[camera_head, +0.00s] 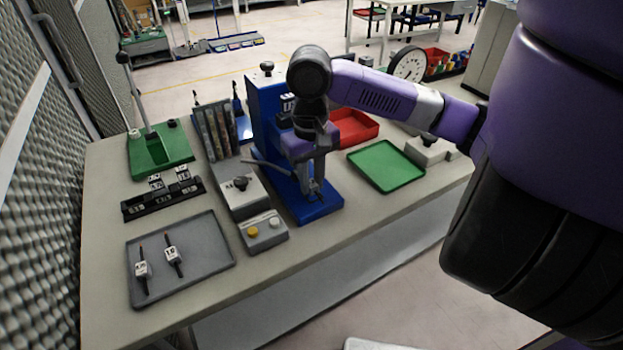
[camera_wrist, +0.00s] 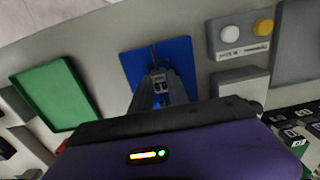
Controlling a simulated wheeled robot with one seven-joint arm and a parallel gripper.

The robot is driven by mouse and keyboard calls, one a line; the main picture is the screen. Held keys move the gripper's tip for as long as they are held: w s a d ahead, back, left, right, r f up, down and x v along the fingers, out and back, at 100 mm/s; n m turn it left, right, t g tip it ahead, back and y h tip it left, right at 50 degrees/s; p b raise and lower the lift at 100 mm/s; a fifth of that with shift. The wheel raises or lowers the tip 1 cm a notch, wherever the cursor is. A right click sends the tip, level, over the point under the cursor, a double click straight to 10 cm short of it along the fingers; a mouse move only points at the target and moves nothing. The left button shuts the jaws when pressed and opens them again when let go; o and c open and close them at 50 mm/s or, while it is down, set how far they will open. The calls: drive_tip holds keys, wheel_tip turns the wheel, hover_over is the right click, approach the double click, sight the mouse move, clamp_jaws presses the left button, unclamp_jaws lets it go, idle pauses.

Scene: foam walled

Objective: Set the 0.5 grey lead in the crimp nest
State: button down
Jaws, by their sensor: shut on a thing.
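My gripper (camera_head: 316,186) is shut at the blue press (camera_head: 268,112), low over the front part of its blue base (camera_head: 322,209). In the wrist view my gripper (camera_wrist: 159,84) holds a small pale block with a dark label and a thin dark pin (camera_wrist: 153,52), which I take to be the grey lead. I cannot read its label. The crimp nest is not clearly visible; my fingers and wrist cover that part of the press. I cannot tell whether the lead touches the nest.
A grey tray (camera_head: 203,278) holds two other labelled leads (camera_head: 143,268) (camera_head: 173,256). A control box (camera_head: 264,232) with yellow and white buttons stands left of the press base. A green tray (camera_head: 386,181) and red bin (camera_head: 352,124) lie to the right. A black labelled rack (camera_head: 163,204) stands at left.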

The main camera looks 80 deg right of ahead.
drive_tip(key=shift+f, duration=0.45)
drive_tip(key=c, duration=1.2)
unclamp_jaws()
wheel_tip(320, 180, up, 8)
drive_tip(key=shift+w+f, duration=0.1)
